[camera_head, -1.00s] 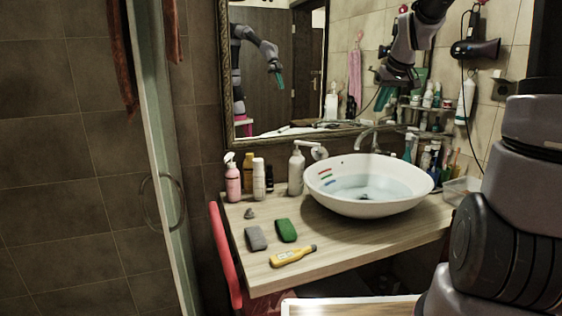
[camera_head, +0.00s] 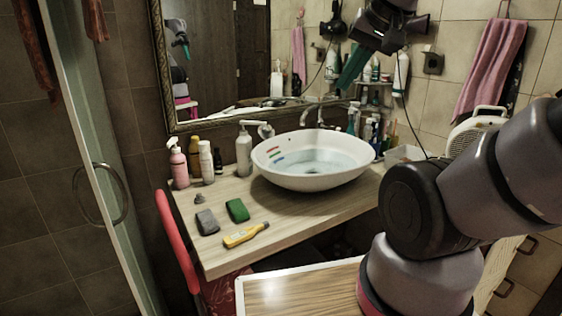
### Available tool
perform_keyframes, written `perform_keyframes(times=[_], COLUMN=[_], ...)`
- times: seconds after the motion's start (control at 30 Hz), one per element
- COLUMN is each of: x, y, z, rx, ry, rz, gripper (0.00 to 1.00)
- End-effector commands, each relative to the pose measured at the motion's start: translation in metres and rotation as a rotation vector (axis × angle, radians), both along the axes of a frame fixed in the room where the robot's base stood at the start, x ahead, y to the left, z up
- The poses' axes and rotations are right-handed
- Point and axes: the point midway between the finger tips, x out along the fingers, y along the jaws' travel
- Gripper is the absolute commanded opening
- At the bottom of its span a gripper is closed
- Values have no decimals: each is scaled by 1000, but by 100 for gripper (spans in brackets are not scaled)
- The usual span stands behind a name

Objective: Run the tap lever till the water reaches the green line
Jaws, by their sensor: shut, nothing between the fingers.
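The white basin (camera_head: 310,181) stands on the wooden counter with a pool of clear water (camera_head: 322,160) in it. On its inner left wall are short red, green (camera_head: 276,155) and blue marks, with the blue one lowest. The water's edge looks to lie below the green mark, close to the blue one. The curved metal tap (camera_head: 309,112) rises behind the basin; I cannot clearly make out its lever or a falling stream. My gripper (camera_head: 345,84), with teal fingers, is shut and empty, pointing down-left above and right of the tap.
Pump and spray bottles (camera_head: 179,163) stand left of the basin. A grey sponge (camera_head: 207,222), a green sponge (camera_head: 237,210) and a yellow tool (camera_head: 245,235) lie on the front counter (camera_head: 290,215). Several bottles and a clear box (camera_head: 404,153) crowd the right. A mirror hangs behind.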

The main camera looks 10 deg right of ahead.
Motion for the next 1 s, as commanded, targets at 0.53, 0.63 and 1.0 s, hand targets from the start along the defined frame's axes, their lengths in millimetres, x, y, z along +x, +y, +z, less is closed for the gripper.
perform_keyframes(times=[0.53, 0.63, 1.0], x=[20, 57, 250], y=[-7, -20, -100], z=[3, 8, -1], rx=[-41, -120, -593], ry=[-24, -70, -286], rz=[16, 52, 264], gripper=[22, 22, 22])
